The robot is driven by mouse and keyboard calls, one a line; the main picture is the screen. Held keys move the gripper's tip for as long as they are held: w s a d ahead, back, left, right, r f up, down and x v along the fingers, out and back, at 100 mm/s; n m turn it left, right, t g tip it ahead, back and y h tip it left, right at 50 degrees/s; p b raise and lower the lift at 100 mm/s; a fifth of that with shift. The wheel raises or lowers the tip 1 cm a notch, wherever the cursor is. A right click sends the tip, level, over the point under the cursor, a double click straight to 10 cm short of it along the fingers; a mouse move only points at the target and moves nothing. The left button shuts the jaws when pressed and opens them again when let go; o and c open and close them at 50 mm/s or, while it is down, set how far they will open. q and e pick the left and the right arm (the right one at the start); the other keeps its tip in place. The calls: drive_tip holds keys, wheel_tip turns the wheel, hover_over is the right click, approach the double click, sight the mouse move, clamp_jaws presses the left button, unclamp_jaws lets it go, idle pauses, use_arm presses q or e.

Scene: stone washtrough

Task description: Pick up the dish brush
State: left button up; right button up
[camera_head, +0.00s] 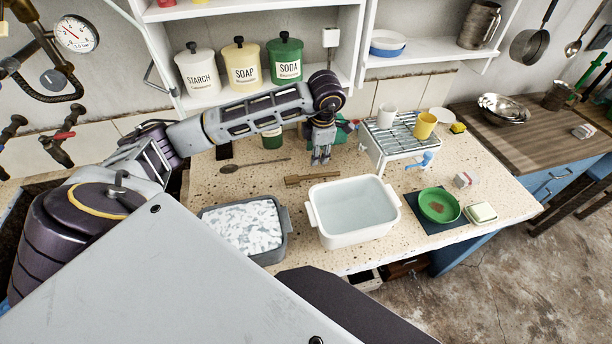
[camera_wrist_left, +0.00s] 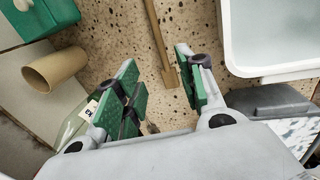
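A light wooden tool with a wider left end, which looks like the dish brush (camera_head: 310,178), lies flat on the speckled counter behind the white tub. No bristles show. In the left wrist view the brush (camera_wrist_left: 161,42) runs down from the top edge, its wide end between the fingers in the picture. My left gripper (camera_head: 321,160) points down above the counter, just behind the brush in the head view. In the left wrist view the left gripper (camera_wrist_left: 157,60) has its green-padded fingers apart, with nothing held. My right gripper is in neither view.
The white water tub (camera_head: 355,234) and the grey suds tub (camera_head: 284,222) stand in front of the brush. A dark wooden spoon (camera_head: 230,168) lies to the left. A wire rack (camera_head: 402,150) with cups stands right. A teal box (camera_wrist_left: 40,16) is near the wall.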

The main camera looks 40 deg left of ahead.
use_arm(q)
hover_over(314, 177)
drive_tip(key=f, duration=0.7)
drive_tip(key=shift+s+d+f, duration=0.15)
drive_tip(key=shift+s+f, duration=0.05)
drive_tip(key=shift+f+p, duration=0.3)
drive_tip(key=shift+f, duration=0.3)
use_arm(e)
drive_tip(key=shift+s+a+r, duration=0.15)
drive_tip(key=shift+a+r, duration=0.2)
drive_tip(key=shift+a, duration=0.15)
use_arm(q)
drive_tip(key=shift+f, duration=0.55)
drive_tip(key=shift+w+a+f+p, duration=0.1)
drive_tip(key=shift+a+f+p, duration=0.05)
drive_tip(key=shift+f, duration=0.55)
drive_tip(key=shift+w+a+f+p, duration=0.1)
drive_tip(key=shift+a+f+p, duration=0.05)
drive_tip(key=shift+f, duration=0.5)
drive_tip(key=shift+w+a+f+p, duration=0.1)
drive_tip(key=shift+a+f+p, duration=0.05)
drive_tip(key=shift+f, duration=0.55)
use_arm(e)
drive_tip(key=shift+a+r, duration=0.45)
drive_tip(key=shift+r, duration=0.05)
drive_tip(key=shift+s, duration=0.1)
use_arm(q)
clamp_jaws()
